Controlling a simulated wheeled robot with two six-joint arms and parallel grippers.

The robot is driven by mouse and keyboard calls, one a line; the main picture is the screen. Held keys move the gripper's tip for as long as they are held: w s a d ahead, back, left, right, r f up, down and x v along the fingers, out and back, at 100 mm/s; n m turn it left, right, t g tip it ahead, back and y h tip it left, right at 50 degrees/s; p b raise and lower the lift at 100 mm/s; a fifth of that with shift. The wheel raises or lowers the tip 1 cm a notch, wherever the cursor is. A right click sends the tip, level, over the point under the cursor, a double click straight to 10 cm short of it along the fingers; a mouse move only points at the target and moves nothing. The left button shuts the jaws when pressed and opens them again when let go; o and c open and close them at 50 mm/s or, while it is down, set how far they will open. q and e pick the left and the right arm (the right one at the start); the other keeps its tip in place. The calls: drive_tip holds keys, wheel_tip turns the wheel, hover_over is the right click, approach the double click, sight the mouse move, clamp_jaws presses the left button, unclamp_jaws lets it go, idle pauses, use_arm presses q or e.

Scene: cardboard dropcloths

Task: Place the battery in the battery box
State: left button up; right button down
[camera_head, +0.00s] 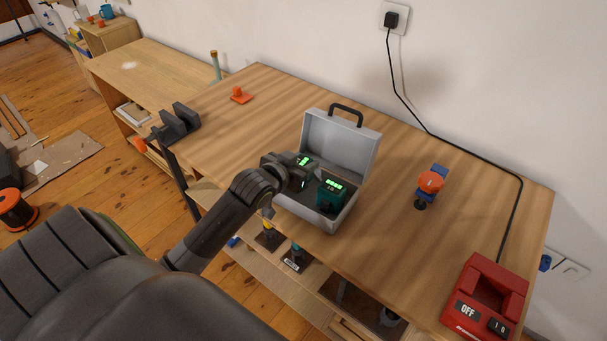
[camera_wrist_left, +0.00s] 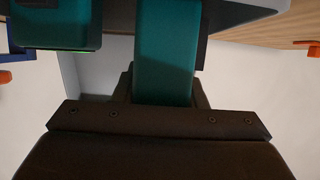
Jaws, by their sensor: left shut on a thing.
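The battery box is an open grey case (camera_head: 343,220) on the wooden table, its lid (camera_head: 341,145) raised at the back. My left gripper (camera_head: 299,178) is at the left part of the case, shut on a teal battery (camera_head: 305,161) with a green display. That battery (camera_wrist_left: 165,55) runs straight up between the fingers in the left wrist view. Whether it rests on the case floor or hangs just above it I cannot tell. A second teal battery (camera_head: 331,194) stands upright in the right part of the case, also seen in the left wrist view (camera_wrist_left: 62,22).
A red charger (camera_head: 486,299) marked OFF sits at the table's right front, its black cord running to a wall socket (camera_head: 392,18). An orange and blue tool (camera_head: 430,184) stands right of the case. A dark vise (camera_head: 177,124) is at the left edge. Table between is clear.

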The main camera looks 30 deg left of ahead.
use_arm(q)
drive_tip(key=shift+f, duration=1.75)
drive_tip(key=shift+f, duration=0.1)
drive_tip(key=o, duration=1.1)
drive_tip(key=shift+s, duration=0.15)
drive_tip(key=v, duration=1.2)
